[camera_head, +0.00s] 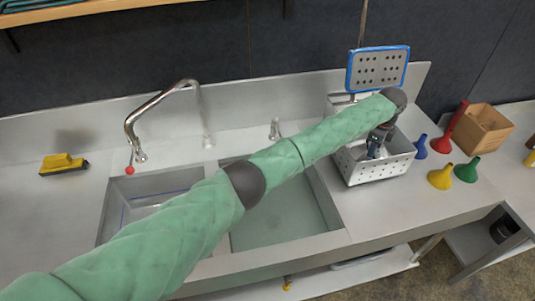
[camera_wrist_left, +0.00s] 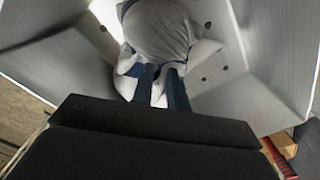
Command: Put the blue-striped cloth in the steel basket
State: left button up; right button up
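The steel basket (camera_head: 378,170) is a perforated open box on the counter to the right of the sink. My left arm reaches across the sink, and my left gripper (camera_head: 376,147) points down into the basket. In the left wrist view my gripper's dark fingers (camera_wrist_left: 161,88) are close together on the bunched blue-striped cloth (camera_wrist_left: 160,35), which is mostly white-grey with some blue. The basket's grey walls (camera_wrist_left: 215,45) surround the cloth there. In the head view the cloth is hidden by the arm and the basket wall. My right gripper is not in view.
Blue (camera_head: 420,147), yellow (camera_head: 441,177), green (camera_head: 467,171) and red (camera_head: 443,141) funnels stand right of the basket, near a wooden box (camera_head: 482,128). A blue-framed perforated panel (camera_head: 378,69) rises behind the basket. A faucet (camera_head: 160,97) arches over the sink at left.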

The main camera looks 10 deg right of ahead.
pick_arm(q)
jog(key=o, duration=1.5)
jog(key=shift+r, duration=0.1)
jog(key=shift+r+p, duration=1.7)
jog(key=shift+r, duration=0.95)
